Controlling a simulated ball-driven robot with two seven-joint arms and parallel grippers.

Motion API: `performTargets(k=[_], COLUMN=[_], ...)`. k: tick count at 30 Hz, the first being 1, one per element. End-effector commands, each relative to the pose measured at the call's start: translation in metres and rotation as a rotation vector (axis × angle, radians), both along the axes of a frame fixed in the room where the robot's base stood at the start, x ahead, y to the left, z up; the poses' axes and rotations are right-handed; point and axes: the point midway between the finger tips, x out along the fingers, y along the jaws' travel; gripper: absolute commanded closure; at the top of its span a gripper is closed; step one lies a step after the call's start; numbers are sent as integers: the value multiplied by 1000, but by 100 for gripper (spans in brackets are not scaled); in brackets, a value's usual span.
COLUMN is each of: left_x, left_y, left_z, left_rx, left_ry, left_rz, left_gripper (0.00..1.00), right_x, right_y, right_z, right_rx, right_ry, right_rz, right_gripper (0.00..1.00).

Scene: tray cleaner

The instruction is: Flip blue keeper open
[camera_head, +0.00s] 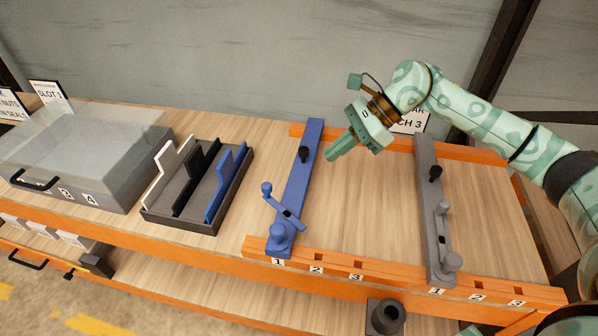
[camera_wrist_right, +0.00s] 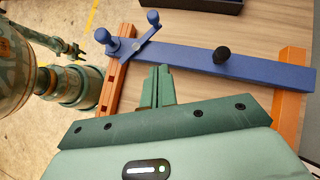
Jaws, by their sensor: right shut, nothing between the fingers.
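The blue bar (camera_head: 304,172) lies from the back orange rail to the front orange rail. The blue keeper (camera_head: 283,207), a small lever with a round-topped knob, sits near the bar's front end and lies at an angle across it. In the right wrist view the keeper (camera_wrist_right: 140,42) is angled away from the line of the bar (camera_wrist_right: 185,57). My right gripper (camera_head: 333,153) is shut and empty, right of the bar's back part and apart from the keeper. What looks like my left gripper (camera_wrist_right: 78,51) shows small at the left of the wrist view; its jaws are unclear.
A grey bar (camera_head: 432,180) with its own grey keeper (camera_head: 445,235) lies to the right. A black tray (camera_head: 205,225) with upright dividers and a grey box (camera_head: 110,185) with a clear lid stand left. The wood between the bars is clear.

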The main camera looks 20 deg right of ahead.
Motion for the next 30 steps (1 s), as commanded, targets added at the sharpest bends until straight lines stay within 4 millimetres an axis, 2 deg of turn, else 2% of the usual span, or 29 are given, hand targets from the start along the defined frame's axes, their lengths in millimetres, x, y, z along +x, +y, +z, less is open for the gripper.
performTargets(k=[5,15,21,30], left_x=[1,-1,-1,-1], left_y=[0,0,0,0], left_z=[0,-5,-4,-4], left_rx=[0,0,-1,0], left_ry=[-2,2,1,2], left_rz=[0,-1,-1,-1], left_gripper=[64,64,64,64], right_x=[3,13,19,21], right_y=[19,69,96,106], right_z=[-16,-67,-65,-65], right_rx=[3,4,3,1], right_ry=[0,2,-1,-1], right_rz=[4,3,2,1], right_gripper=[100,100,100,100])
